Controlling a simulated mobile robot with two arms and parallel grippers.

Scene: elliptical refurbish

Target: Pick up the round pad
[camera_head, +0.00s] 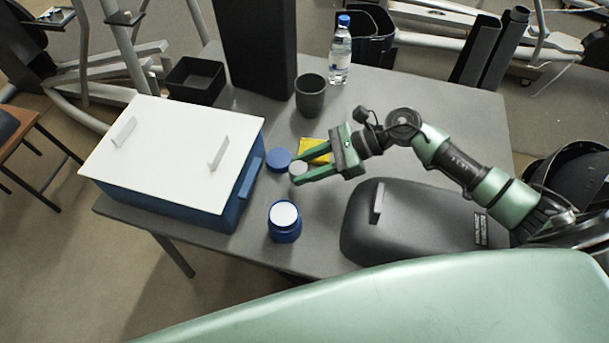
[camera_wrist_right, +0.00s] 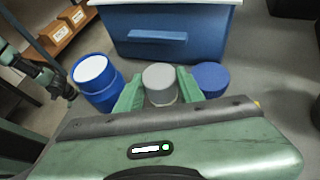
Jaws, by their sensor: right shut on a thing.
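The round pad (camera_head: 298,168) is a small grey disc above the table. In the right wrist view the pad (camera_wrist_right: 160,82) shows its grey top and pale side between the two green fingers. My right gripper (camera_head: 302,171) reaches in from the right and is shut on the pad, one finger on each side.
A blue box with a white lid (camera_head: 172,150) stands left. A blue jar with a white top (camera_head: 285,221) stands in front. A yellow piece (camera_head: 315,151) lies behind the gripper. A grey cup (camera_head: 310,96), bottle (camera_head: 340,52) and black case (camera_head: 410,222) share the table.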

